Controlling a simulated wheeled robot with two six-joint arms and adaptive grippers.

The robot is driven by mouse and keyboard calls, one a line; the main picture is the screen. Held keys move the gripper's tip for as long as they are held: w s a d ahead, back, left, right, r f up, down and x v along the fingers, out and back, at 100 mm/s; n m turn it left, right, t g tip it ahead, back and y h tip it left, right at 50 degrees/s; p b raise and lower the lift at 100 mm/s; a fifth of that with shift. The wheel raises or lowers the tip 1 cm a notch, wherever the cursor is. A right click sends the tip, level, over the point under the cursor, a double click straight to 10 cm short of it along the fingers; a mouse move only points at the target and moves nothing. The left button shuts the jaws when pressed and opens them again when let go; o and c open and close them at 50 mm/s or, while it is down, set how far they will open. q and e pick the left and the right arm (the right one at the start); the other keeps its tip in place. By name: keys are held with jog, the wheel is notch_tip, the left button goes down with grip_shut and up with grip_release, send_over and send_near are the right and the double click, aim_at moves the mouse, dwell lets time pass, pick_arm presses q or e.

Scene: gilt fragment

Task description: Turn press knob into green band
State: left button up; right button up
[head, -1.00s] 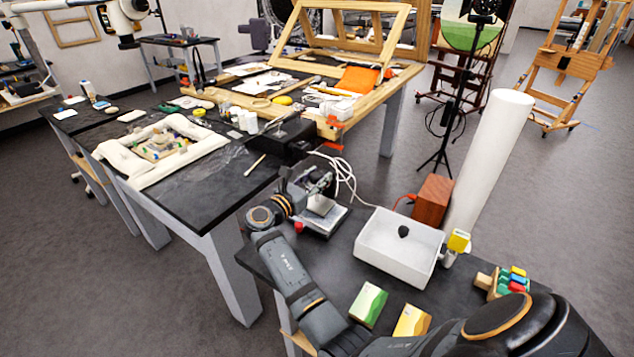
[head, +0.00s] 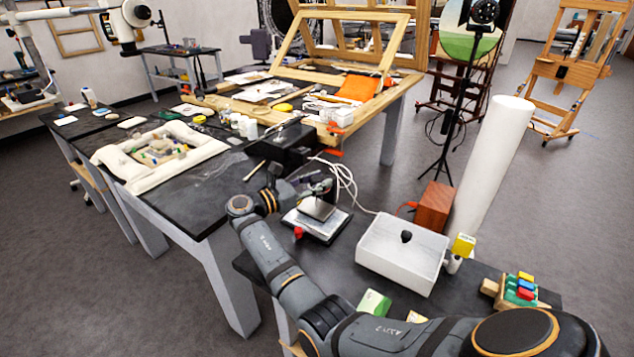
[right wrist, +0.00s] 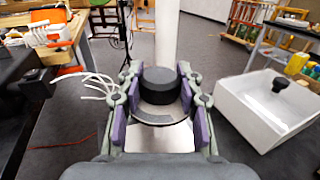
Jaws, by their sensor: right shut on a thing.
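The press (head: 317,226) stands at the left of the near table in the head view, with a dark plate on a pale base and a small red part at its front. My right gripper (head: 318,186) is over the press. In the right wrist view the black round press knob (right wrist: 159,83) sits between its purple-padded fingers, which are shut on it. Below the knob is a grey disc (right wrist: 160,113), partly hidden by the knob and the fingers. I cannot make out a green band on the press in either view. My left gripper is not in view.
A white open tray (head: 400,262) with a dark knobbed thing inside stands right of the press. Behind it are a brown box (head: 434,207) and a tall white roll (head: 488,170). White cables (head: 345,180) run behind the press. Colour cards (head: 374,303) lie in front, partly behind my arm.

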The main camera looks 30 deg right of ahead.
aim_at(311, 184)
jog(key=o, duration=1.2)
jog(key=a, duration=0.7)
jog(key=shift+s+a, duration=0.1)
jog(key=shift+a, duration=0.15)
jog(key=shift+f, duration=0.1)
